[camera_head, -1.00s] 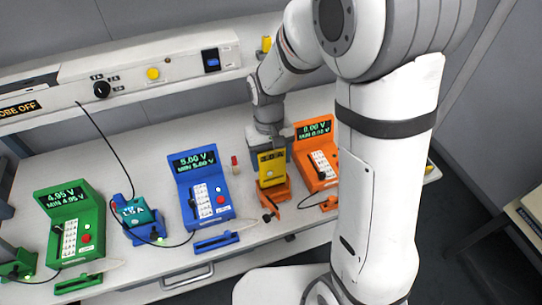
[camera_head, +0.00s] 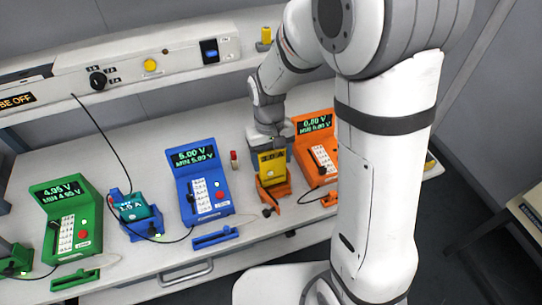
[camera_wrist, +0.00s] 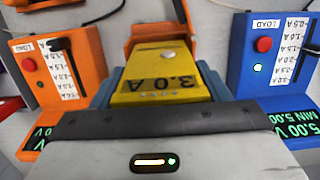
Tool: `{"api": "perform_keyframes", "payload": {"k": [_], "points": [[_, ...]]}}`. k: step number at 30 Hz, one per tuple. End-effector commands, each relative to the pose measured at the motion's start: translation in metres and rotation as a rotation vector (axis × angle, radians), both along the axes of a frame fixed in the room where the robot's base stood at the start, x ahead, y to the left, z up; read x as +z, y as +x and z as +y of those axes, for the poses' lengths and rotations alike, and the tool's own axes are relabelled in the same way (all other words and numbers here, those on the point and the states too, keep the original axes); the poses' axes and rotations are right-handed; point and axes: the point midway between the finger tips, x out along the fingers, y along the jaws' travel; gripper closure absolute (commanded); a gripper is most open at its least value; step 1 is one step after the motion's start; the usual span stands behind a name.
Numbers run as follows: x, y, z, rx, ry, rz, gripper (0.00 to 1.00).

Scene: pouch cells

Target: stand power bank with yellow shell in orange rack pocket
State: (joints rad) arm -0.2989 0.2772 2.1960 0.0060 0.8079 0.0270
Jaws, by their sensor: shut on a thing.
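The power bank with the yellow shell (camera_head: 271,167) is upright in my gripper, with a dark label on its face. It also shows in the wrist view (camera_wrist: 160,75), where the label reads 3.0 A upside down. My gripper (camera_head: 270,150) is shut on it from above. The orange rack pocket (camera_head: 279,190) is directly below the power bank, and its orange wall shows beyond the bank in the wrist view (camera_wrist: 158,34). The bank's lower end is at or inside the pocket; I cannot tell whether it rests on the bottom.
An orange load tester (camera_head: 316,150) stands close on the right and a blue one (camera_head: 203,185) on the left. A teal power bank (camera_head: 133,207) sits in a blue rack. A green tester (camera_head: 68,215) stands at far left. A shelf (camera_head: 200,75) runs behind.

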Motion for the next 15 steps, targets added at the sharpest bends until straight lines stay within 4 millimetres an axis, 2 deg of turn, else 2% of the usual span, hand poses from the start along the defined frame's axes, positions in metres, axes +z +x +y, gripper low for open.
{"api": "perform_keyframes", "payload": {"k": [15], "points": [[-0.012,-0.002,0.000,0.000,0.000,0.000,0.55]]}}
